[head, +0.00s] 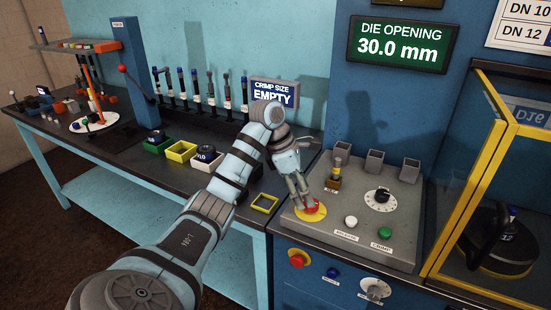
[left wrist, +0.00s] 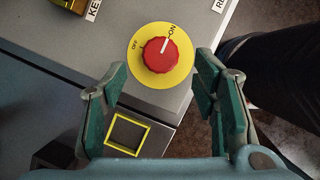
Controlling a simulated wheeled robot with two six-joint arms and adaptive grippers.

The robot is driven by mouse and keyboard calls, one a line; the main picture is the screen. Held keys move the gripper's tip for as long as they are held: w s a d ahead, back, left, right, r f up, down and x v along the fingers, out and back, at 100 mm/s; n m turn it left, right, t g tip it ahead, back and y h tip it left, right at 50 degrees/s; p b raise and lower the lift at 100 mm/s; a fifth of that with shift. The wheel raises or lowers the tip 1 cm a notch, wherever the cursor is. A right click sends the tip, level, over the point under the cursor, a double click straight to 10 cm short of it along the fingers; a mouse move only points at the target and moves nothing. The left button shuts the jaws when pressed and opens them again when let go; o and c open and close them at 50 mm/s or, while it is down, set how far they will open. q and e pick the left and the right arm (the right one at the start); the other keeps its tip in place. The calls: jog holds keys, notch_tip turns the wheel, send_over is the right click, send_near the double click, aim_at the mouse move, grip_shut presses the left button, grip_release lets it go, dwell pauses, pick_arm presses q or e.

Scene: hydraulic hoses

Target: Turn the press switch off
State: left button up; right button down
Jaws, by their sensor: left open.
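The press switch is a red rotary knob (left wrist: 158,55) on a round yellow plate (left wrist: 184,66) marked OFF and ON. Its white pointer line aims at ON in the left wrist view. In the head view, the red knob (head: 312,207) sits at the left front of the grey control panel (head: 345,222), partly hidden by my fingers. My left gripper (head: 303,193) points down at the knob from above. In the left wrist view, my open left gripper (left wrist: 162,70) has one finger on each side of the plate, with nothing between its pads touching the knob. My right gripper is not in view.
A black dial (head: 381,196), a white button (head: 351,222) and a green button (head: 384,233) share the panel. A yellow square frame (head: 265,203) lies left of the panel. A yellow-framed press guard (head: 465,190) stands right.

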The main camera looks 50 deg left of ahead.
pick_arm(q)
jog(key=s+a, duration=0.8)
jog(key=shift+f, duration=0.1)
jog(key=w+d+r+m+h+p, duration=0.1)
jog(key=w+d+r+p, duration=0.25)
jog(key=r+p, duration=0.3)
jog(key=w+d+r+p, duration=0.2)
jog(key=w+r+p, duration=0.2)
jog(key=r+p, duration=0.3)
jog(key=shift+m+g, duration=0.4)
jog(key=shift+m, duration=0.3)
jog(key=f+b, duration=0.3)
jog(key=d+f+b, duration=0.1)
jog(key=f+b, duration=0.2)
jog(key=f, duration=0.1)
jog(key=f+b, duration=0.3)
jog(key=f, duration=0.1)
jog(key=shift+w+d, duration=0.1)
jog(key=shift+d, duration=0.15)
jog(key=shift+y, duration=0.3)
jog(key=x, duration=0.6)
jog(key=shift+w+d, duration=0.2)
jog(key=shift+r, duration=0.1)
jog(key=c, duration=1.2)
